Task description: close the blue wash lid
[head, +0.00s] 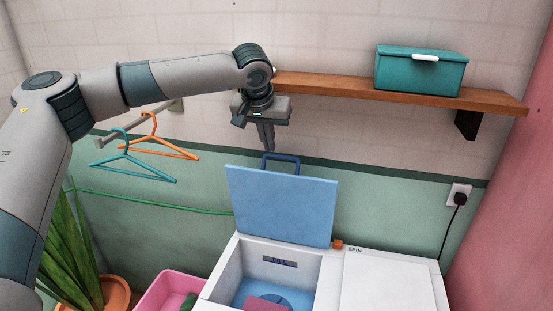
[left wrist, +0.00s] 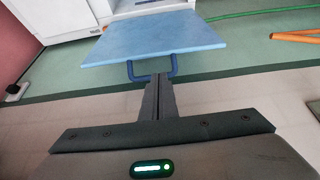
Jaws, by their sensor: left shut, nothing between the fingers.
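The blue wash lid (head: 282,207) stands raised, nearly upright, at the back of the white washing machine (head: 222,270). Its dark blue handle (head: 281,160) is on the top edge. My left gripper (head: 268,148) points down just above and behind the handle, with its fingers shut and empty. In the left wrist view the lid (left wrist: 155,40) and its handle (left wrist: 152,68) lie just beyond my shut fingertips (left wrist: 158,80); I cannot tell whether they touch. The open tub shows a blue part and a dark pink item (head: 267,303). My right gripper is not in view.
A wooden shelf (head: 330,88) with a teal box (head: 420,72) runs along the wall behind. Orange (head: 158,145) and teal (head: 133,168) hangers hang at left. A white spin cover (head: 388,287) lies right of the tub. A pink basin (head: 165,292) and a plant (head: 72,250) stand left.

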